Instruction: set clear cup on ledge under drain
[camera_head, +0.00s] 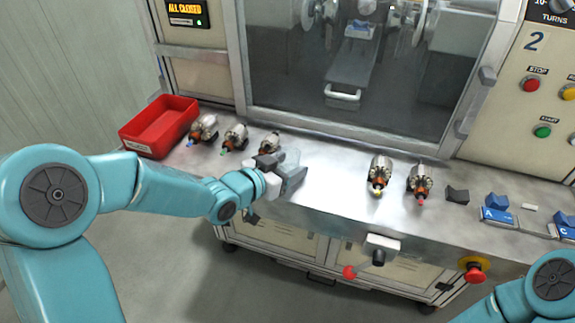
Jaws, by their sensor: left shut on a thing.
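My left gripper (284,174) is over the steel bench top near its front edge, in the middle left of the head view. It is shut on a pale, see-through thing, which looks like the clear cup (291,159); the dark fingers hide part of it. A white block with a dark outlet and a red-ball lever, which looks like the drain (379,252), sticks out of the bench front to the right of and below my left gripper. I cannot make out a ledge under it. My right arm shows at the lower right; its gripper is out of view.
A red bin (158,127) stands at the bench's left end. Blue blocks (495,208) are at right. A red stop button (473,270) juts from the bench front.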

